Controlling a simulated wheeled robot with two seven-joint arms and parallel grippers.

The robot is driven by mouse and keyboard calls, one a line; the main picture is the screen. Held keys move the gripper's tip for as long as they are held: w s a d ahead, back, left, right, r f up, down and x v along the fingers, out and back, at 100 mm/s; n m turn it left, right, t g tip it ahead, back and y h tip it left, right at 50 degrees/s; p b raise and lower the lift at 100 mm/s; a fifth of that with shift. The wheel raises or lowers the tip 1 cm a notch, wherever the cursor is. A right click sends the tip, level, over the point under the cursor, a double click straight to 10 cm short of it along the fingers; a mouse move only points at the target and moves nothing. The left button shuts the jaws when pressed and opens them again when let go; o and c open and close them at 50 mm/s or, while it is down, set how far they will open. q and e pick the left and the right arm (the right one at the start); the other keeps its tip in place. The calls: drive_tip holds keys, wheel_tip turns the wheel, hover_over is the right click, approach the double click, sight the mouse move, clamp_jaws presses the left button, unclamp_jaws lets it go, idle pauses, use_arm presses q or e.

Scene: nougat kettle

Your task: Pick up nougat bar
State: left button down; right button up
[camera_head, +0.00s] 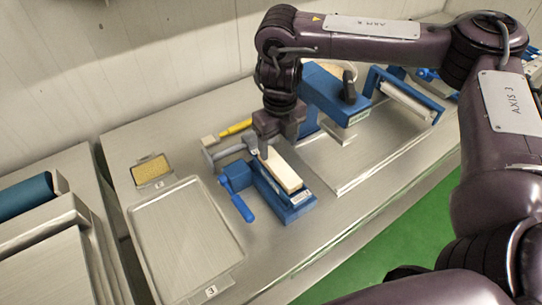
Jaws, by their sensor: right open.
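A long cream-white bar, which looks like the nougat bar (284,171), lies in a blue fixture (294,212) near the middle of the steel table. My right gripper (266,149) comes down from above at the far end of the bar. It is open, with one finger showing close to the bar's end. I cannot tell whether it touches the bar. The other finger is partly hidden. My left gripper is not in view.
A blue handle (237,199) sticks out left of the fixture. A flat metal tray (186,240) and a small tray with a yellowish block (151,171) lie further left. A yellow-handled tool (234,129) lies behind. A roller in a blue frame (408,98) stands at the right.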

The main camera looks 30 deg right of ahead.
sight(279, 166)
drive_tip(key=shift+s+f, duration=0.2)
drive_tip(key=shift+f, duration=0.4)
drive_tip(key=shift+s+f, duration=0.15)
drive_tip(key=shift+f, duration=0.45)
drive_tip(key=shift+d+f, duration=0.1)
drive_tip(key=shift+f, duration=0.3)
drive_tip(key=f, duration=0.1)
drive_tip(key=f+p, duration=0.2)
drive_tip(key=f, duration=0.1)
drive_tip(key=shift+w, duration=0.25)
drive_tip(key=shift+f, duration=0.15)
drive_tip(key=c, duration=0.5)
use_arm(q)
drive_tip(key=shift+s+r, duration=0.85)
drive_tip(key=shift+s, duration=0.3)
use_arm(e)
drive_tip(key=c, duration=0.7)
drive_tip(key=shift+o, duration=0.2)
